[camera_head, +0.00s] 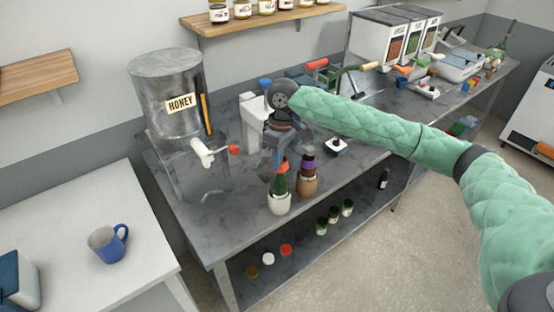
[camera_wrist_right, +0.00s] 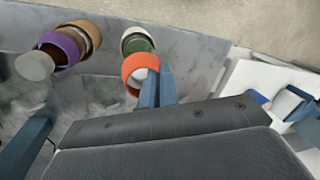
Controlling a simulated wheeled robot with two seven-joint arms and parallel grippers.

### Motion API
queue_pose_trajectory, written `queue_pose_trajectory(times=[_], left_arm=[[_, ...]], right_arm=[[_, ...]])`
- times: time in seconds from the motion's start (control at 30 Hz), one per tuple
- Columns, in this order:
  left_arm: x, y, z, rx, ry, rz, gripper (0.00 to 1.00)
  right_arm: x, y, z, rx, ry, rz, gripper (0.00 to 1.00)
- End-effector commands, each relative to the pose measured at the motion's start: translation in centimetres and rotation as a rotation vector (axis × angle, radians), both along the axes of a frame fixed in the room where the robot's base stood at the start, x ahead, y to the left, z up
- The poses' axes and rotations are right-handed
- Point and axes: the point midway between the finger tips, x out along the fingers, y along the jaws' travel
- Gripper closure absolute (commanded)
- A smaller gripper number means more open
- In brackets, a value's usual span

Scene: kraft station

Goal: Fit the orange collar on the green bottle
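The green bottle (camera_head: 281,186) stands upright in a pale holder (camera_head: 279,204) near the table's front edge; it also shows in the right wrist view (camera_wrist_right: 138,45). The orange collar (camera_head: 282,166) is at the bottle's top. In the right wrist view the collar (camera_wrist_right: 131,67) appears to ring a pale bottle top, but how low it sits is unclear. My right gripper (camera_head: 278,154) is just above and behind the bottle. Its blue fingers are wide apart in the wrist view (camera_wrist_right: 104,95), one overlapping the collar's edge. My left gripper is not visible.
A brown bottle with a purple collar (camera_head: 309,165) stands close to the right of the green bottle. A honey tank (camera_head: 165,125) with a tap stands at the left. Several jars are on the lower shelf. A blue mug (camera_head: 105,243) is on the white table.

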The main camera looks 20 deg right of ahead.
Motion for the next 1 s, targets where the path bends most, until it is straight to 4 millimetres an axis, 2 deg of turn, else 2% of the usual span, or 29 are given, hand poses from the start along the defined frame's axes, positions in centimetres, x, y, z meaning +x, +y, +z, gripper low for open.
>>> queue_pose_trajectory(times=[0.27, 0.3, 0.4, 0.87, 0.93, 1.0], left_arm=[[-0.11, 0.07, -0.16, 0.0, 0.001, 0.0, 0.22], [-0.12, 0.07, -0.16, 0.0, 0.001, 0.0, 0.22], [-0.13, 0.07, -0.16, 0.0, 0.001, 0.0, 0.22], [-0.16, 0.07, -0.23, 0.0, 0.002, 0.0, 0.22], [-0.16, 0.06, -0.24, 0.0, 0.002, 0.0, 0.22], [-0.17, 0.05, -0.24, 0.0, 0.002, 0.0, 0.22]], right_arm=[[-0.1, -0.04, -0.43, -0.003, 0.004, 0.0, 1.0], [-0.1, -0.04, -0.44, -0.003, 0.004, 0.0, 0.9], [-0.1, -0.05, -0.47, -0.003, 0.004, -0.001, 0.72], [-0.17, -0.1, -0.74, -0.005, 0.008, -0.001, 0.72], [-0.18, -0.1, -0.78, -0.005, 0.009, -0.001, 0.66], [-0.2, -0.1, -0.83, -0.005, 0.009, -0.001, 0.64]])
